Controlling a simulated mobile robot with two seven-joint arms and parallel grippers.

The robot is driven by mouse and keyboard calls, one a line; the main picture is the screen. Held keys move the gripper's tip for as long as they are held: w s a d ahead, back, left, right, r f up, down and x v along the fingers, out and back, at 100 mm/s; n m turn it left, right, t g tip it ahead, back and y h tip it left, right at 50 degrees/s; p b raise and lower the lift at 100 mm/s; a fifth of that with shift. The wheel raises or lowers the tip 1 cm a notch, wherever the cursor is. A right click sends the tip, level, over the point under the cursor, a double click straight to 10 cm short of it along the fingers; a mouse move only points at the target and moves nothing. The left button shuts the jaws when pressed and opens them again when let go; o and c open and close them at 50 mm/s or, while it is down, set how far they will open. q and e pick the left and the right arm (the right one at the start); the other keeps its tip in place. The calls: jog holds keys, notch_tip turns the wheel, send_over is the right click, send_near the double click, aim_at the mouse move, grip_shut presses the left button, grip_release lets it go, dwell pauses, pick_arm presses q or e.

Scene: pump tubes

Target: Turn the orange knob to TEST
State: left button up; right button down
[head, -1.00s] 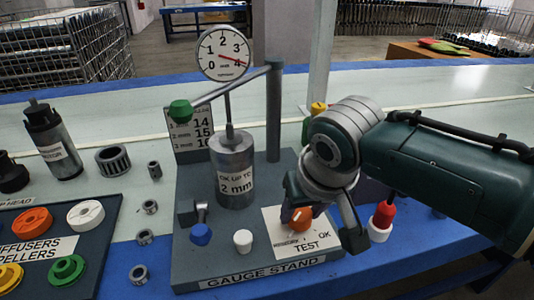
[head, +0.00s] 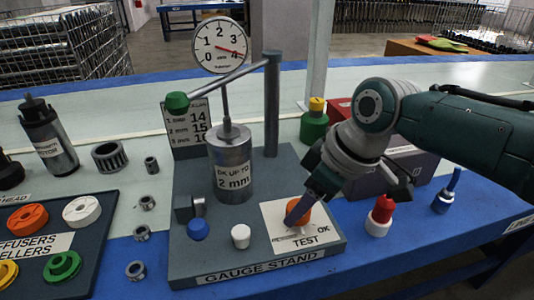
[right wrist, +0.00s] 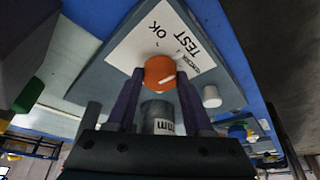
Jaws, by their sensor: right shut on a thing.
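The orange knob (head: 293,217) sits on a white label plate (head: 280,240) marked OK and TEST at the front right of the gauge stand (head: 205,262). My right gripper (head: 306,208) comes down over it from the upper right. In the right wrist view the knob (right wrist: 159,69) lies between the two finger tips, and the gripper is shut on it. A white line shows on the knob's face there, pointing away from the OK word, towards the smaller third word's side; its exact setting is hard to read. My left gripper is not in view.
The stand also holds a grey weight (head: 231,165), a dial (head: 219,45), a blue knob (head: 198,229) and a white knob (head: 240,236). A red-topped bottle (head: 380,215) and a green bottle (head: 314,123) stand close by. Rings lie left of the stand.

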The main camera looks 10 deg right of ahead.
jog(key=shift+n, duration=0.3)
jog(key=shift+c, duration=1.4)
grip_release()
jog(key=shift+d+r, duration=0.1)
jog(key=shift+r, duration=0.35)
jog(key=p+v, duration=0.5)
jog(key=v, duration=0.4)
jog(key=shift+p, duration=0.3)
jog(key=shift+d, duration=0.1)
